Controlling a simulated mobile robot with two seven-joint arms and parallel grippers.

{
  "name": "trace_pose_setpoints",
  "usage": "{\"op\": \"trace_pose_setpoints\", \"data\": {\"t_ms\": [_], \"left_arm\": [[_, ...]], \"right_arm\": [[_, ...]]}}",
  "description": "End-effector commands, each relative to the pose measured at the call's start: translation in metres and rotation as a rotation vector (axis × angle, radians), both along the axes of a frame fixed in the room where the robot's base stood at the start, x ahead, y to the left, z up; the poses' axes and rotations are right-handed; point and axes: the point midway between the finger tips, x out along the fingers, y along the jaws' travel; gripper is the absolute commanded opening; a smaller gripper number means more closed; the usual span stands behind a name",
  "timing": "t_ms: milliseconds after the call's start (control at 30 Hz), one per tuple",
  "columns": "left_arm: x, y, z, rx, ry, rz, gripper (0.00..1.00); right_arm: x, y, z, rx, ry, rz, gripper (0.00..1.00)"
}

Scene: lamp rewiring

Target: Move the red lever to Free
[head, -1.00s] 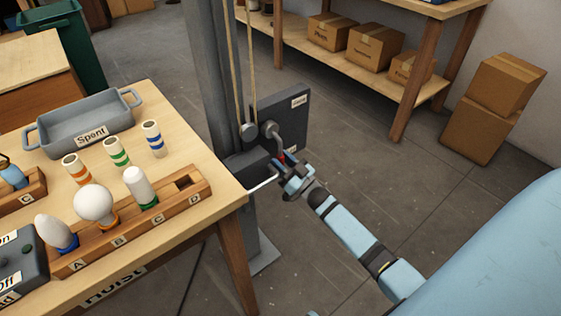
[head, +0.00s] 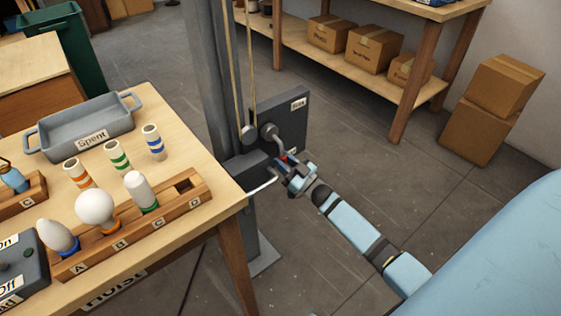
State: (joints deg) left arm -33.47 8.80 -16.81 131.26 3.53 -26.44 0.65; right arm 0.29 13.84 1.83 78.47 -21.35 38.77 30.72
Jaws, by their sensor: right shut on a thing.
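The red lever shows only as a small red patch (head: 283,157) at the dark hoist box on the grey post, in the middle of the head view. My right gripper (head: 288,168) is at this patch, shut on the lever; its fingers hide most of it. A dark plate (head: 281,118) with a small white label stands behind the lever; the label is too small to read surely. I cannot read a Free mark. My left gripper is not in view.
Two ropes (head: 237,60) run down the post (head: 208,70) by the box. The wooden table (head: 218,212) with a bulb rack (head: 140,232) and a grey Spent tray (head: 60,135) is close on the left. Open floor lies to the right, before a shelf and stacked cartons (head: 475,130).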

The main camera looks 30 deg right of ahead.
Motion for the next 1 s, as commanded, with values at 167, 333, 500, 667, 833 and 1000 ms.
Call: {"op": "trace_pose_setpoints", "data": {"t_ms": [167,333,500,667,833,1000], "left_arm": [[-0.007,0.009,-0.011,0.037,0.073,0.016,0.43],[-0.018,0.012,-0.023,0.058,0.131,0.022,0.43],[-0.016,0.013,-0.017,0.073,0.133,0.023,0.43],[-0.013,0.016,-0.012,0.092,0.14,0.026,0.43],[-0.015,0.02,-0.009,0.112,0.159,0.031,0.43],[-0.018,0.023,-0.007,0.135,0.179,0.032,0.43]], "right_arm": [[0.001,-0.016,0.007,-0.143,-0.008,0.001,0.0],[0.002,-0.032,0.015,-0.302,-0.021,0.001,0.0],[0.003,-0.046,0.026,-0.464,-0.034,0.001,0.0],[0.004,-0.057,0.038,-0.616,-0.047,0.001,0.0],[0.005,-0.068,0.053,-0.777,-0.06,0.001,0.0],[0.005,-0.075,0.068,-0.931,-0.072,0.001,0.0]]}}
